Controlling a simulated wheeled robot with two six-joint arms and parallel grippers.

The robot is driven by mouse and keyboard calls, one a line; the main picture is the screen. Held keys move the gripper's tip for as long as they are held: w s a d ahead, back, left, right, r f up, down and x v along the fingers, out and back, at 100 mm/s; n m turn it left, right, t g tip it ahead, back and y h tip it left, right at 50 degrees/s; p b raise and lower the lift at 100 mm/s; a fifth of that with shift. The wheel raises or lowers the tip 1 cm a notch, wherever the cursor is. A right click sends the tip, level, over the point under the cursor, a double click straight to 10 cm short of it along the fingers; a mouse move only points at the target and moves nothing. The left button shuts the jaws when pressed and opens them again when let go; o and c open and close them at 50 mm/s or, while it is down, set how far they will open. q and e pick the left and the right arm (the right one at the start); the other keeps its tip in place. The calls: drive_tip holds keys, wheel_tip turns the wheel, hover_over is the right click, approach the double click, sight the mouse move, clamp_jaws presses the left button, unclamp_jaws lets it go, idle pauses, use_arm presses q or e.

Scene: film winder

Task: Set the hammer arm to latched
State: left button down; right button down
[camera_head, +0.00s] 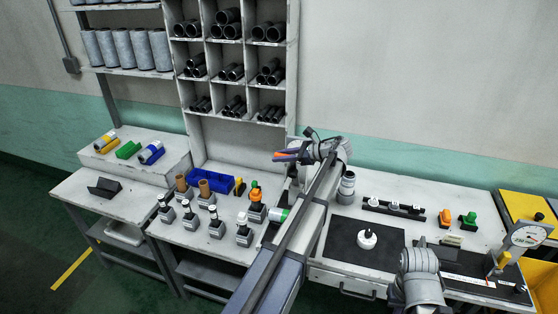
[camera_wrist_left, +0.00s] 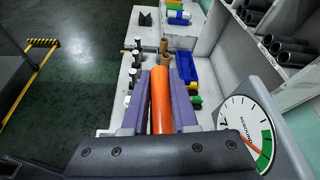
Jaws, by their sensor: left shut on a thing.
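My left gripper (camera_head: 280,156) is at the middle of the head view, raised above the white bench. Its purple fingers are shut on an orange bar, which looks like the hammer arm. In the left wrist view the orange bar (camera_wrist_left: 160,100) lies lengthwise between the two purple fingers (camera_wrist_left: 161,103). A round dial (camera_wrist_left: 245,135) with a red needle and a green zone stands right of the fingers. My left arm hides most of the device in the head view, and no latch can be made out. My right arm shows at the lower right, but its fingers do not.
A pigeonhole rack (camera_head: 190,110) of dark tubes rises behind. A black mat (camera_head: 350,250) with a white round part lies to the right. Another dial device (camera_head: 525,235) stands far right.

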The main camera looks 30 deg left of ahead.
use_arm(q)
drive_tip(key=shift+w+r, duration=0.1)
drive_tip(key=shift+w, duration=0.35)
drive_tip(key=shift+a, duration=0.1)
drive_tip(key=c, duration=0.7)
unclamp_jaws()
drive_tip(key=p+v, duration=0.2)
drive_tip(key=v, duration=0.4)
drive_tip(key=shift+r+p, duration=0.15)
drive_tip(key=shift+p, duration=0.2)
drive_tip(key=shift+v, duration=0.85)
drive_tip(key=shift+s, duration=0.1)
